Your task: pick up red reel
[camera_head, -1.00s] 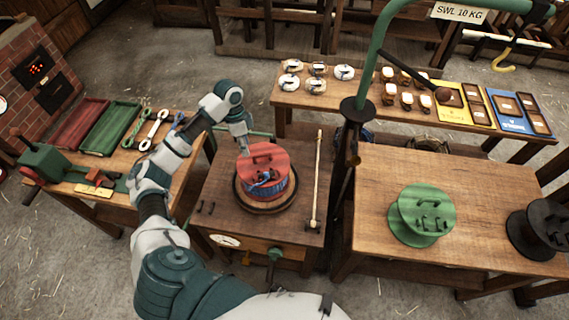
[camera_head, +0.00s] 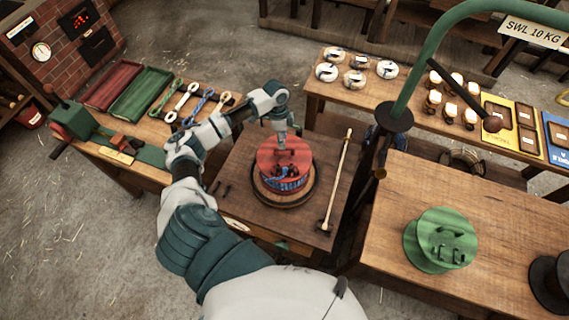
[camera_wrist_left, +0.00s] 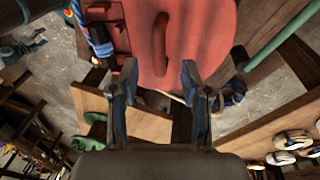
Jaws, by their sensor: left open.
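The red reel (camera_head: 284,158), wound with blue rope, sits upright on a round dark turntable (camera_head: 262,195) on the middle wooden bench. A curved handle stands on its top flange. My left gripper (camera_head: 283,137) is over the back part of the reel's top. In the left wrist view the left gripper (camera_wrist_left: 155,75) is open, its fingers spread on either side of the reel's red handle (camera_wrist_left: 160,45). The red flange (camera_wrist_left: 190,25) fills the top middle there. I cannot tell whether the fingers touch it. My right gripper is not in view.
A wooden rod (camera_head: 338,180) lies right of the turntable. A green reel (camera_head: 440,240) and a black reel (camera_head: 550,285) stand on the right bench. A green post (camera_head: 420,70) rises between the benches. Trays and rope samples (camera_head: 190,100) lie on the left bench.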

